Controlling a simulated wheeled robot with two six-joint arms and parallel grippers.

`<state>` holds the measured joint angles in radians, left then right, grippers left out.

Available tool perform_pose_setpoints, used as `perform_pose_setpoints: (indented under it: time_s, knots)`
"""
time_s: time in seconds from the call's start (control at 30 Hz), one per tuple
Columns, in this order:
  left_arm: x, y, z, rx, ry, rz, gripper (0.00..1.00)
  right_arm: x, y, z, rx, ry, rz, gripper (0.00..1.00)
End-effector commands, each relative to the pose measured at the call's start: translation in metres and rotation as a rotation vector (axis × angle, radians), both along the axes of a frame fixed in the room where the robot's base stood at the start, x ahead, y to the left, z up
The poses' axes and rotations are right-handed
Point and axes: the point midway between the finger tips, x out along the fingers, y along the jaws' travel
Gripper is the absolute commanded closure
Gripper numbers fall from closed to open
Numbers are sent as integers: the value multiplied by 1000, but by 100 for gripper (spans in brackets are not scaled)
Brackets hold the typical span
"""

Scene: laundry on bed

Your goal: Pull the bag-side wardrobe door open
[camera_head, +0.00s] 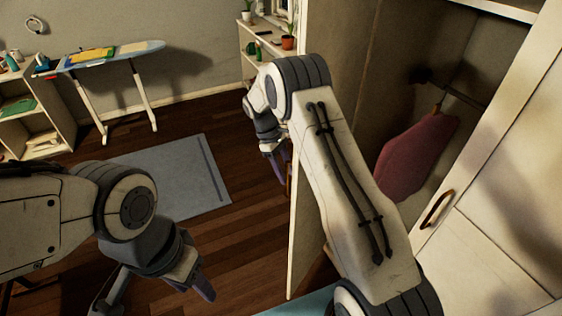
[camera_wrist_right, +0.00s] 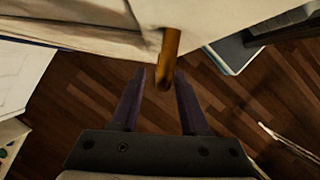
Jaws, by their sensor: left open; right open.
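The left wardrobe door (camera_head: 318,130) stands open in the head view, its inner face partly behind my right arm. Its brown handle shows in the right wrist view (camera_wrist_right: 170,62), reaching down between the fingertips of my right gripper (camera_wrist_right: 160,80). That gripper is open; contact with the handle cannot be told. In the head view my right gripper (camera_head: 275,150) is at the outer side of this door. The right wardrobe door (camera_head: 480,245) has a brown handle (camera_head: 437,208). My left gripper (camera_head: 190,275) is open and empty at lower left. No bag shows.
A pink garment (camera_head: 415,155) hangs inside the wardrobe. An ironing board (camera_head: 110,55) stands at the back left beside a white shelf (camera_head: 40,110). Another shelf (camera_head: 250,45) with plants is behind the open door. A grey rug (camera_head: 170,180) lies on the wooden floor.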

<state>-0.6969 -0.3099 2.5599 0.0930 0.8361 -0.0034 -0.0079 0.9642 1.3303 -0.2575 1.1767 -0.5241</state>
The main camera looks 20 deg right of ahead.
Motion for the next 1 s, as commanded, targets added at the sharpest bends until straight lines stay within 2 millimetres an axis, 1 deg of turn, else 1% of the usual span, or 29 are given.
perform_pose_setpoints:
  time_s: [0.03,0.2,0.4,0.5,0.6,0.83,0.87,0.9,0.97,1.0]
  knots:
    - [0,0,-7,0,0,1,50,4,3,5,0,-9,1,55]
    - [0,0,-21,0,0,3,50,14,11,37,2,-9,2,55]
    - [0,0,-28,0,0,5,50,25,19,69,1,-7,2,55]
    - [0,0,-29,0,0,5,50,27,21,79,1,-4,2,55]
    - [0,0,-30,0,0,5,50,28,22,84,1,-3,2,55]
    - [0,0,-29,0,0,5,50,28,22,85,1,-2,1,55]
    - [0,0,-29,0,0,5,50,28,22,85,1,-2,1,59]
    - [0,0,-30,0,0,5,50,28,22,85,1,-3,1,74]
    - [0,0,-30,0,0,5,50,26,26,87,3,-8,3,97]
    - [0,0,-31,0,0,5,50,24,31,89,5,-15,5,100]
